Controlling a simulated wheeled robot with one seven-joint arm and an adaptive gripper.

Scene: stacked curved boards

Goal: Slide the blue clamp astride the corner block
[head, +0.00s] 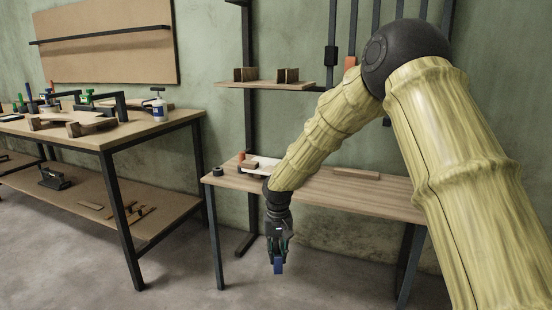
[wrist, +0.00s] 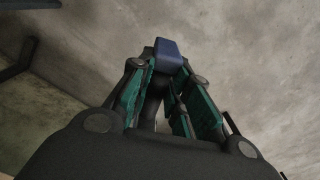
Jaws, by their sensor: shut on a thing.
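My gripper (head: 278,251) hangs pointing down in front of the small table, over the concrete floor. It is shut on a blue block-like piece, the blue clamp (head: 279,266), which sticks out below the fingertips. In the wrist view the blue clamp (wrist: 168,54) sits at the tips of the fingers (wrist: 163,68), with floor behind it. The clamp's full shape is partly hidden by the fingers. I cannot make out which piece is the corner block; small brown blocks (head: 280,75) stand on the wall shelf.
The small table (head: 395,206) behind my gripper carries a white item (head: 262,163) and a dark round piece (head: 217,171).

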